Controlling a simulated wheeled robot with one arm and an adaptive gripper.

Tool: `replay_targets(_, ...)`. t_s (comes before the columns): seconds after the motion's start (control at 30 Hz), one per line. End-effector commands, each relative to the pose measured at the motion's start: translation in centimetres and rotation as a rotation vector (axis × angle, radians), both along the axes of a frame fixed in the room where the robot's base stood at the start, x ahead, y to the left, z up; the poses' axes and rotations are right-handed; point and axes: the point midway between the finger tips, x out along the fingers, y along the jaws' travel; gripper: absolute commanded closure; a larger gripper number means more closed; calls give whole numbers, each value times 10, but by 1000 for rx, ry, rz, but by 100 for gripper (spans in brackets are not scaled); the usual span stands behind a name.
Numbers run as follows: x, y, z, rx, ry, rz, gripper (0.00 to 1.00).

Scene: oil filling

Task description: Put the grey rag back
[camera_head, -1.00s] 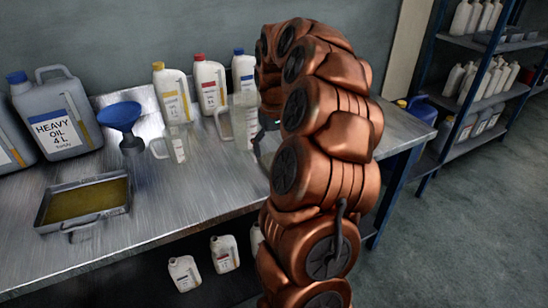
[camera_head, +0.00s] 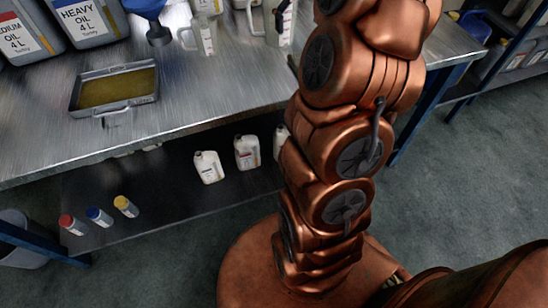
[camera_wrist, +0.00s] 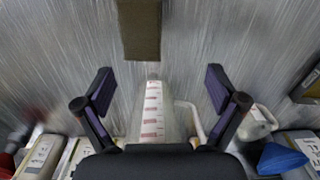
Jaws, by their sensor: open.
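In the wrist view a dark olive-grey flat rectangle (camera_wrist: 139,28) lies on the metal table at the top centre; it looks like the grey rag, cut off by the picture edge. My gripper (camera_wrist: 160,88) is open above the table, its two fingers spread wide with nothing held. The rectangle lies beyond the fingertips in the picture and is not touched. A clear measuring jug (camera_wrist: 152,112) with red marks shows between the fingers, partly hidden by the gripper body; I see no contact. In the head view my arm hides the gripper and the rag.
The metal table (camera_head: 215,95) holds an oil-filled tray (camera_head: 115,88), a blue funnel (camera_head: 145,8), a smaller jug (camera_head: 204,38) and a larger jug (camera_head: 279,22). Bottles line the back. White bottles (camera_head: 208,167) stand on the lower shelf. Bare table surrounds the rectangle.

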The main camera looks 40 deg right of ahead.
Motion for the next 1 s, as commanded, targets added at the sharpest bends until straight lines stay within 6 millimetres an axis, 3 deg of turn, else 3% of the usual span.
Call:
replay_targets(0.23, -19, 108, -1, 19, 24, 155, 5)
replay_targets(0.5, -83, 209, -21, 27, 82, 273, 5)
replay_targets(0.7, -150, 259, -47, 28, 140, 311, 5)
replay_targets(0.9, -216, 284, -75, 25, 191, 305, 5)
replay_targets(1.0, -237, 289, -84, 22, 204, 296, 5)
